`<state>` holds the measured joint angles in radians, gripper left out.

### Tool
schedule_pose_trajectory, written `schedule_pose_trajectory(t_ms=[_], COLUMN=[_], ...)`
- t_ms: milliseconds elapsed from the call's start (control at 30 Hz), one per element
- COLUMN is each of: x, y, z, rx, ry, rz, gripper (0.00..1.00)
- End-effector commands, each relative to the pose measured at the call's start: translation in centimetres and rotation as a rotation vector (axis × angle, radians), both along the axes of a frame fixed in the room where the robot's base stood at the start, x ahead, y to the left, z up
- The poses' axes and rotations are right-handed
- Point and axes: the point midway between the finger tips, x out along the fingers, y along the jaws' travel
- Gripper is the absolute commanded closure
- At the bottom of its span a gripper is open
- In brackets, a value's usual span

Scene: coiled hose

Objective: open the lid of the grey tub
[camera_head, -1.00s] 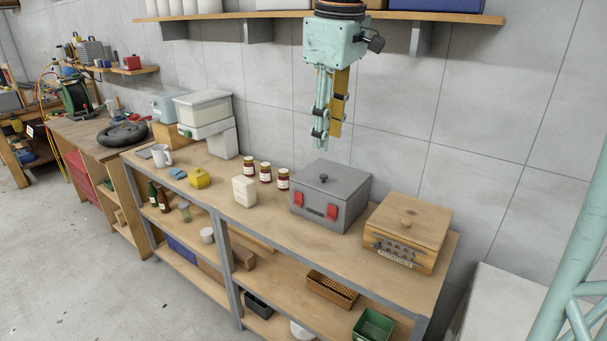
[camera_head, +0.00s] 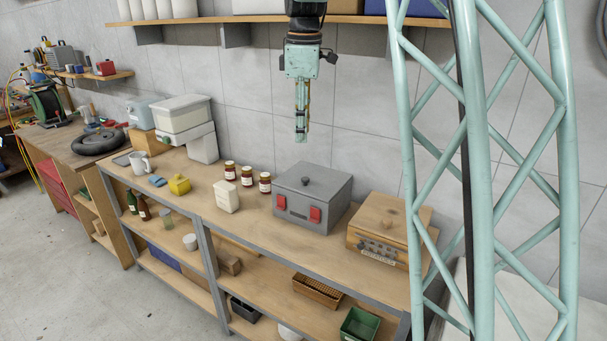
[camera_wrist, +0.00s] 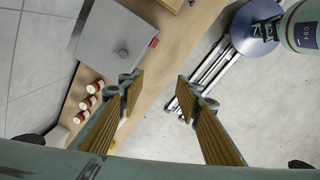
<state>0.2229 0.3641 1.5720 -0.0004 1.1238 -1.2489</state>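The grey tub (camera_head: 302,217) is a square metal box standing on the wooden bench top, with two red latches on its front.
A wooden lidded box (camera_head: 391,224) stands close right of the tub. Several small jars (camera_head: 247,176) and a cream carton (camera_head: 226,197) stand to its left. A wall shelf (camera_head: 270,18) runs above, behind my arm. My lattice column fills the right side.

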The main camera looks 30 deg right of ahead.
Motion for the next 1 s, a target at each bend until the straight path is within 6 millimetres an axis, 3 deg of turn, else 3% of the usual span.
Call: schedule_pose_trajectory(t_ms=[600,1000], x=[8.4,11.3], y=[-6.1,-8.7], z=[-6.3,-9.5], rx=[0.001,0.005], ry=[0.059,0.08], rz=[0.216,0.31], gripper=[0.69,0.69])
